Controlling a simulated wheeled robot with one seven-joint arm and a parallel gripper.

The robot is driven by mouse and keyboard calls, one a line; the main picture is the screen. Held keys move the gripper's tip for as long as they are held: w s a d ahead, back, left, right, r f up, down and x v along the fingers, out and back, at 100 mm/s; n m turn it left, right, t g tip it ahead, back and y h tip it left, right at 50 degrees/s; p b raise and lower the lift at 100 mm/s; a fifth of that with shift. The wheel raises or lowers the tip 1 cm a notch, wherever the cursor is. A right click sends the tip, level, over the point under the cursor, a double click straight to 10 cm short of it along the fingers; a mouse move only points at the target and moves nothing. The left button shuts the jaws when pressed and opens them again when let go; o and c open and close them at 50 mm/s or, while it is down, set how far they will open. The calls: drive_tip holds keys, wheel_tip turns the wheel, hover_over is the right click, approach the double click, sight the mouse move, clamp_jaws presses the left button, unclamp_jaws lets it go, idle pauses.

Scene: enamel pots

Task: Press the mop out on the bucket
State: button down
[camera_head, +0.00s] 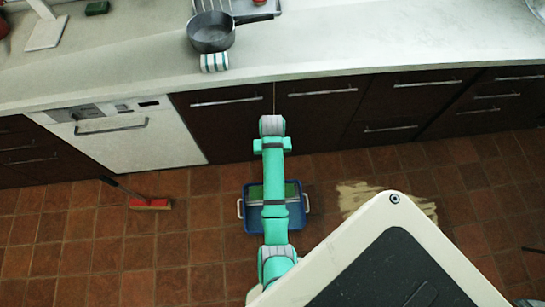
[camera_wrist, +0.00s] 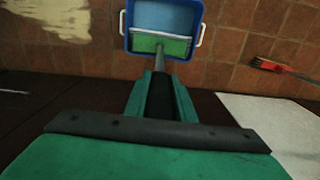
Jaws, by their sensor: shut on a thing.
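The blue bucket (camera_head: 262,220) with white side handles stands on the tiled floor below the counter, partly hidden by my arm. It also shows at the top of the wrist view (camera_wrist: 127,42). The mop's green head (camera_wrist: 178,46) lies within the bucket's outline, across its near part, with a pale bar along it. Its green also shows beside my arm in the head view (camera_head: 291,190). The grey mop handle (camera_wrist: 160,62) runs from the head to my gripper (camera_wrist: 160,95), which is shut on it. I cannot tell how hard the head presses on the bucket.
A pale spill (camera_head: 360,195) lies on the floor right of the bucket. A red brush (camera_head: 150,203) with a long handle lies to the left. Dark cabinets (camera_head: 320,115), a white dishwasher (camera_head: 140,142) and the counter (camera_head: 120,65) with a pan (camera_head: 211,36) line the back.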

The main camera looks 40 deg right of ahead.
drive_tip(key=shift+r, duration=2.9)
drive_tip(key=shift+w, duration=0.1)
